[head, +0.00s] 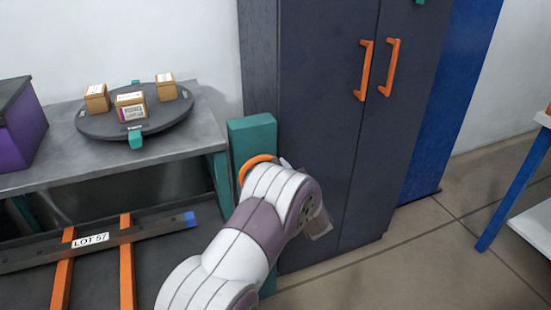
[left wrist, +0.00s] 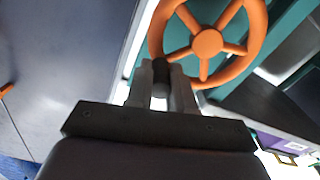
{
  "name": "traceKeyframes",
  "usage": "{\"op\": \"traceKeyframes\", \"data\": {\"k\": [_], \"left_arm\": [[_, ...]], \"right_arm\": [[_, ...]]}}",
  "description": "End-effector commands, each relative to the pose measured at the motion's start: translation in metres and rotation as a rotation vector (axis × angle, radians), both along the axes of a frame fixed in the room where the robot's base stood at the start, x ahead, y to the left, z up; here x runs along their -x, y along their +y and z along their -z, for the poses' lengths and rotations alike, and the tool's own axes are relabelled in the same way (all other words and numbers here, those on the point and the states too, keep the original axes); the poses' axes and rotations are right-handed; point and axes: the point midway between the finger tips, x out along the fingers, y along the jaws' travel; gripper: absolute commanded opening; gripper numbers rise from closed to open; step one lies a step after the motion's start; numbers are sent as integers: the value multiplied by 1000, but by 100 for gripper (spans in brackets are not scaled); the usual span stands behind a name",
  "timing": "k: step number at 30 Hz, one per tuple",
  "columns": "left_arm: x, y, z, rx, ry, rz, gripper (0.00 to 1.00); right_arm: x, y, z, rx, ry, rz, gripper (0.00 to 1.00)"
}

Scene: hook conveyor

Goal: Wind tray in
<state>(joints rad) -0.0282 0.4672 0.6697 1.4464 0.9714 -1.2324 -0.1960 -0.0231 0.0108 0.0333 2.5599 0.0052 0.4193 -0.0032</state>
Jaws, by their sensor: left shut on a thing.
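An orange handwheel (left wrist: 207,42) with spokes is mounted on a teal post (head: 252,140); in the head view only its upper rim (head: 256,162) shows past my left arm. In the left wrist view my left gripper (left wrist: 161,88) is shut on the wheel's dark handle knob (left wrist: 161,70), at the rim's lower left. In the head view my wrist hides the fingers and most of the wheel. A dark bar labelled LOT 57 (head: 140,231), with a blue end, lies across two orange rails below the bench. I cannot tell whether it is the tray's edge. My right gripper is not in view.
A grey bench (head: 205,130) holds a round black turntable (head: 180,126) with several small boxes and a purple bin (head: 18,128). A tall dark cabinet (head: 315,120) with orange handles stands close right of the post. Open floor (head: 430,260) lies at the lower right.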

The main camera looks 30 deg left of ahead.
Motion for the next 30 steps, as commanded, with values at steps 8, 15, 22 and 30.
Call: {"op": "traceKeyframes", "data": {"k": [8, 15, 22, 30], "left_arm": [[-8, -7, 9, -168, 201, 2, 0], [-13, -11, 22, -317, 374, 1, 0], [-15, -14, 36, -458, 541, 2, 0], [-15, -14, 52, -623, 737, 2, 0]], "right_arm": [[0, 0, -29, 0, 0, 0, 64], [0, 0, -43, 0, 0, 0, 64], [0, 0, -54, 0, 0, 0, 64], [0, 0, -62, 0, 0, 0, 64]]}}
